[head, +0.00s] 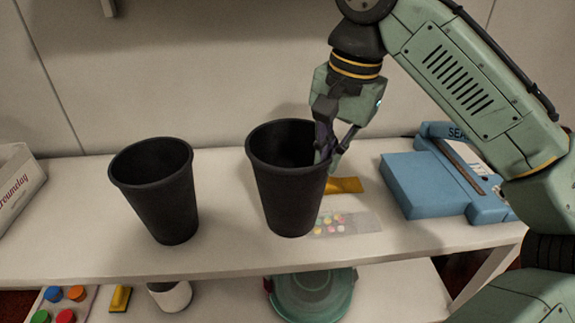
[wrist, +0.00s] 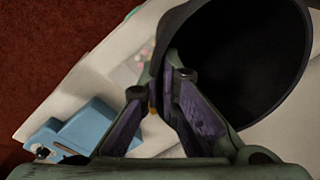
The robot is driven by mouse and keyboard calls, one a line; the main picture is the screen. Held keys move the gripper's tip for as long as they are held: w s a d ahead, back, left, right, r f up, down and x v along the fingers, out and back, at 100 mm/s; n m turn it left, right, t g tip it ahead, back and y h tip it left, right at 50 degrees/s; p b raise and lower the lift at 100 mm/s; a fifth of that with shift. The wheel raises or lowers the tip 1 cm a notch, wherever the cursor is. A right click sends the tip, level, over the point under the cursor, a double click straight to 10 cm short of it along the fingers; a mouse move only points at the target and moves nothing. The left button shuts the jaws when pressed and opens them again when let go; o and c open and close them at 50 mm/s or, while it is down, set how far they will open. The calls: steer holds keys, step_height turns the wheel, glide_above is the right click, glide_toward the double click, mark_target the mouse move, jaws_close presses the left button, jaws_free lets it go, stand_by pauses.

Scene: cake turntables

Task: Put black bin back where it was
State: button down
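Two black bins stand upright, open end up, over the white table: a left bin (head: 160,200) and a right bin (head: 283,195). My gripper (head: 328,158) is at the right bin's right rim, one finger inside the bin and the other outside. In the wrist view, my fingertips (wrist: 173,78) come close together with the bin's wall between them, and the bin's dark inside (wrist: 235,60) fills the upper right. The gripper looks shut on that rim. I cannot tell whether the bin's base touches the table.
A blue case (head: 425,183) lies right of the bins. A yellow item (head: 344,185) and a sheet of coloured dots (head: 347,223) lie beside the right bin. A white box (head: 15,200) is at the far left. A lower shelf (head: 225,305) holds a teal item (head: 313,292).

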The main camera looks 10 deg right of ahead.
mark_target(291, 166)
steer(key=shift+w+a+f+p, duration=0.2)
steer(key=shift+w+a+f, duration=0.5)
steer(key=shift+a, duration=0.25)
steer(key=shift+w+a+f+p, duration=0.25)
steer(key=shift+w+a+f, duration=0.35)
steer(key=shift+a, duration=0.35)
steer(key=shift+w+a+f+p, duration=0.2)
steer(key=shift+w+a+f, duration=0.5)
steer(key=shift+a, duration=0.25)
steer(key=shift+s+f, duration=0.1)
steer(key=shift+f, duration=0.15)
steer(key=c, duration=1.8)
jaws_free()
step_height(291, 166, up, 12)
steer(key=s+d, duration=0.1)
steer(key=shift+d, duration=0.2)
